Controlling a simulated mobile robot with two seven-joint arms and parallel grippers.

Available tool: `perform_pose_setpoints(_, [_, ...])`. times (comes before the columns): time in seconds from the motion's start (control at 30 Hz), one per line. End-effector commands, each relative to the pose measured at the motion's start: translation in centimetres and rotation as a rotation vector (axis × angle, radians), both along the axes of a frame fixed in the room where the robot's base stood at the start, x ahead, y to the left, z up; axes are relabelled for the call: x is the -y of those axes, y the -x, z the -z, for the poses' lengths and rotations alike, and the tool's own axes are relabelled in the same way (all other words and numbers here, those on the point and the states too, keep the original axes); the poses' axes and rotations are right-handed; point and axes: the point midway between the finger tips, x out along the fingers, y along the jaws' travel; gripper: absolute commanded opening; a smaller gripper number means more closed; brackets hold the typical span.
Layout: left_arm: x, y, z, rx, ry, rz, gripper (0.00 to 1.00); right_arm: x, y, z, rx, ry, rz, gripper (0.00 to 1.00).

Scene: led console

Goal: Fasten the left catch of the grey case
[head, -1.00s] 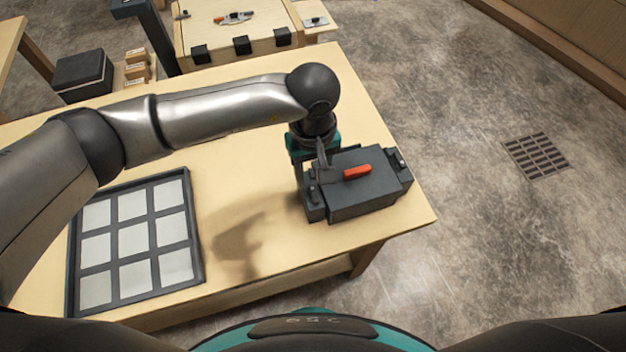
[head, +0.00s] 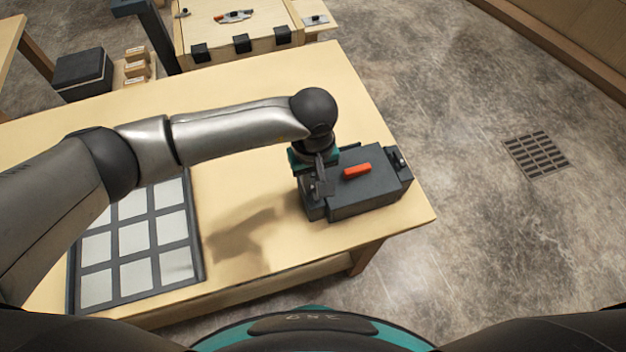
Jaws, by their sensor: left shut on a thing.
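The dark grey case (head: 372,196) stands on the wooden table near its right front corner. A red-orange bar (head: 357,170) lies on its lid. The left catch (head: 312,204) is at the case's left end, partly covered by my left gripper. Another catch (head: 399,160) shows at the right end. My left gripper (head: 319,188) points down at the left end of the case and is shut on the left catch, though its fingertips are small and partly hidden. My right gripper is not in view.
A black-framed tray with pale square panels (head: 131,267) lies on the table (head: 262,200) at the left, partly under my left arm. The table between tray and case is clear.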

Motion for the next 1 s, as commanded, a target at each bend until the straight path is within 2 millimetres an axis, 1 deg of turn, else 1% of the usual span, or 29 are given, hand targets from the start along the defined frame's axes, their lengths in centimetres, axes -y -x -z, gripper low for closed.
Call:
perform_pose_setpoints(0.03, [0.0, 0.0, 0.0, 0.0, 0.0, 0.0, 0.04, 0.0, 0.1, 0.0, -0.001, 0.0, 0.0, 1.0])
perform_pose_setpoints(0.07, [0.0, 0.0, 0.0, 0.0, 0.0, 0.0, 0.0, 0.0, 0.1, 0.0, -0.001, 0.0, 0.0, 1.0])
perform_pose_setpoints(0.63, [0.0, -0.1, 0.0, 0.001, 0.0, -0.014, 0.0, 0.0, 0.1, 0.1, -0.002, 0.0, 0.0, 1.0])
perform_pose_setpoints(0.87, [0.0, -0.1, 0.1, 0.002, -0.001, -0.105, 0.0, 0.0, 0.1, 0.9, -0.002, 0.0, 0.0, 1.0])
perform_pose_setpoints(1.0, [0.1, -0.1, 0.1, 0.002, 0.0, -0.209, 0.0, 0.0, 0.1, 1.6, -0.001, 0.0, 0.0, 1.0])
